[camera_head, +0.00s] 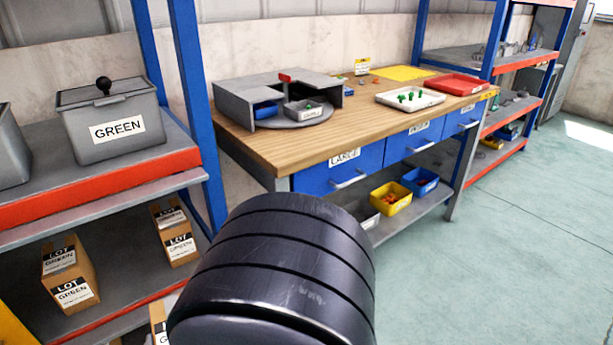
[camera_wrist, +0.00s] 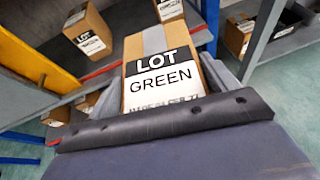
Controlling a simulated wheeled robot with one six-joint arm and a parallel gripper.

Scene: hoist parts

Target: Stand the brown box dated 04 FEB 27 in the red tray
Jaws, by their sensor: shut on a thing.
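A brown box (camera_wrist: 146,50) with a white label reading LOT GREEN fills the middle of the wrist view. A date line at the label's lower edge is partly covered and blurred; its end looks like 27. My gripper (camera_wrist: 166,62) is shut on this box, with grey fingers at its sides; a dark bar hides the lower front. In the head view, my dark arm hides the gripper. The red tray (camera_head: 455,84) lies on the far right part of the wooden workbench (camera_head: 300,148), well away from the gripper, and looks empty.
Other brown LOT boxes (camera_head: 70,278) (camera_head: 175,232) stand on the lower shelf at left, below a grey GREEN bin (camera_head: 103,120). A white tray (camera_head: 410,99) with green parts, a yellow mat (camera_head: 402,73) and a grey stand (camera_head: 275,90) are on the bench. The floor at right is clear.

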